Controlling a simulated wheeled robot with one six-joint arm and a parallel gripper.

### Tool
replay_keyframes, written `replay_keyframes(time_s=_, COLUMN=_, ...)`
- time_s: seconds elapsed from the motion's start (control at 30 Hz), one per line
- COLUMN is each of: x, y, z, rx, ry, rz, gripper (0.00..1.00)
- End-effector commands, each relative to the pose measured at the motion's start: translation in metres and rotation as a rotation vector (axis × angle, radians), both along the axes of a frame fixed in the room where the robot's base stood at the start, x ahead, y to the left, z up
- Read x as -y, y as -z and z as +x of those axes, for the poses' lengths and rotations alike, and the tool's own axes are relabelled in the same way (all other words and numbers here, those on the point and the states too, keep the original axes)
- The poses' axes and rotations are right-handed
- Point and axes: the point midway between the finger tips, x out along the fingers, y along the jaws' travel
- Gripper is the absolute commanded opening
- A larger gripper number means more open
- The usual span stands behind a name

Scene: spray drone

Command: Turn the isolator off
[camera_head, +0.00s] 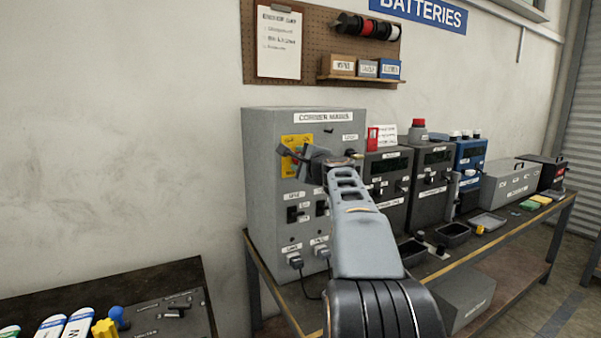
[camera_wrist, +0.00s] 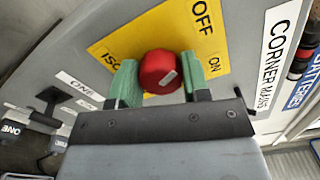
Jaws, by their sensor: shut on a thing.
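The isolator is a round red knob (camera_wrist: 159,72) with a short white mark, on a yellow plate (camera_wrist: 128,42) printed OFF and ON. The white mark sits on the knob's lower right in the wrist view; I cannot tell exactly which label it points to. My gripper (camera_wrist: 157,77) has its green finger pads on either side of the knob, shut on it. In the head view the yellow plate (camera_head: 291,143) is on the grey CORNER MAINS box (camera_head: 262,190). My gripper (camera_head: 297,156) is in front of it there and hides the knob.
Two lower switches (camera_head: 293,213) and plugs (camera_head: 296,261) sit below on the same box. Dark charger units (camera_head: 386,185) stand close on its right along the bench. A pegboard (camera_head: 345,50) hangs above. A dark table (camera_head: 175,275) with tools is at lower left.

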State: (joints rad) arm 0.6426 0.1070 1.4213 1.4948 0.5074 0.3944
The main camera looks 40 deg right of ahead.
Motion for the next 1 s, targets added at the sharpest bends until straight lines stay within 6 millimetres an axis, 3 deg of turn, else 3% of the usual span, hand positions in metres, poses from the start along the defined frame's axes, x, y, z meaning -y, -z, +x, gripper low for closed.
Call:
replay_keyframes(time_s=0.4, x=-0.0001, y=0.0036, z=0.0005, rx=-0.034, ry=-0.001, rz=-0.247, gripper=0.20)
replay_keyframes(time_s=1.0, x=-0.0003, y=0.0015, z=0.0004, rx=-0.045, ry=-0.001, rz=-0.322, gripper=0.20)
